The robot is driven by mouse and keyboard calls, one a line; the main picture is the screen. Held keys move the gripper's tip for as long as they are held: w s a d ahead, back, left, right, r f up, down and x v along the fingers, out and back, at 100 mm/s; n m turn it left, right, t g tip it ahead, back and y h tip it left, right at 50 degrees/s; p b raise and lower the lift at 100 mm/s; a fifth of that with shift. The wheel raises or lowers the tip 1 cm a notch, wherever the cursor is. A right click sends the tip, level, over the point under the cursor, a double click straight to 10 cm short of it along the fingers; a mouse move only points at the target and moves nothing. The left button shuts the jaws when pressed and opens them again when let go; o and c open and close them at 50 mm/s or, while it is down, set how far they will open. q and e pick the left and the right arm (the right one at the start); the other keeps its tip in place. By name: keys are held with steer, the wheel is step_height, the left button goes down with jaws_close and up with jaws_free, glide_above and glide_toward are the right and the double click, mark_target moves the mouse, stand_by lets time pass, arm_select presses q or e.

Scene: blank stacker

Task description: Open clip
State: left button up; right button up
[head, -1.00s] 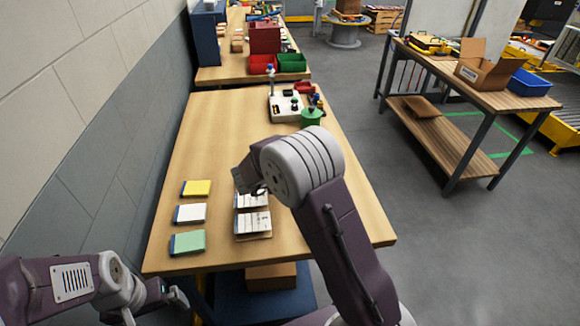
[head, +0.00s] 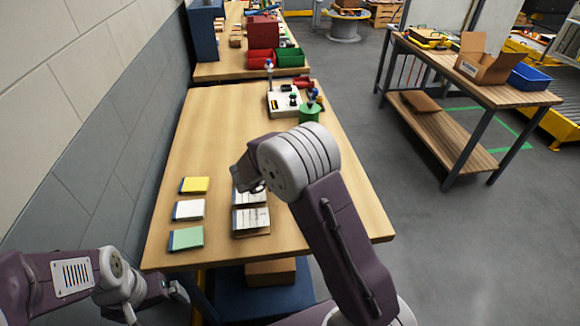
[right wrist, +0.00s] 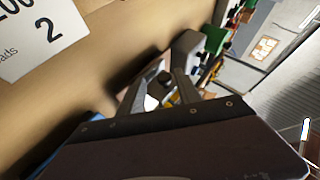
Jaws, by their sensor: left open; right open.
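I cannot make out a clip for certain in either view. Two white printed cards (head: 251,219) lie on a board on the table, the far one partly hidden by my right arm. My right gripper (head: 252,182) is over the far card, largely hidden by its own wrist in the head view. In the right wrist view its fingers (right wrist: 168,84) are apart, and a large white card with a "2" (right wrist: 45,32) shows at upper left. My left gripper (head: 177,291) is open and low at the table's near left, off the tabletop.
On the wooden table (head: 335,205), yellow (head: 195,185), white (head: 188,210) and green (head: 186,238) pads stand in a column at left. A white device (head: 284,102) and a green container (head: 309,114) are at the far end. A wall borders the left. Another bench (head: 500,97) is at right.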

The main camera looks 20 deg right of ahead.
steer(key=shift+a+r, duration=0.1)
steer(key=p+v, duration=0.4)
steer(key=v, duration=0.4)
steer(key=shift+s+a+r+p, duration=0.2)
steer(key=shift+a+p, duration=0.1)
steer(key=shift+d, duration=0.1)
